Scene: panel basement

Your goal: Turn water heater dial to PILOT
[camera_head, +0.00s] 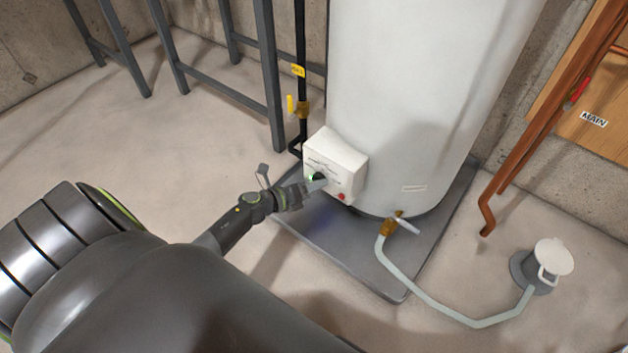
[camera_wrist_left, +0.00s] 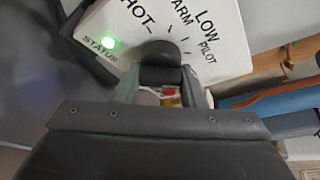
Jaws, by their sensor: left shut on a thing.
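The white water heater (camera_head: 410,90) stands upright, with a white control box (camera_head: 336,158) low on its front. The black dial (camera_wrist_left: 160,63) sits on this box among printed marks HOT, WARM, LOW and PILOT. PILOT is at the right end of the marks in the left wrist view. My left gripper (camera_head: 314,184) reaches the box from the left. In the left wrist view its fingers (camera_wrist_left: 161,88) are shut on the dial, one on each side. Which mark the dial points to cannot be told. My right gripper is in neither view.
A green STATUS light (camera_wrist_left: 107,43) glows beside the dial. A red button (camera_head: 342,197) is low on the box. A yellow-handled gas valve (camera_head: 302,108) is to the left. A brass drain valve (camera_head: 389,227) with a pale hose (camera_head: 428,297) is below right.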

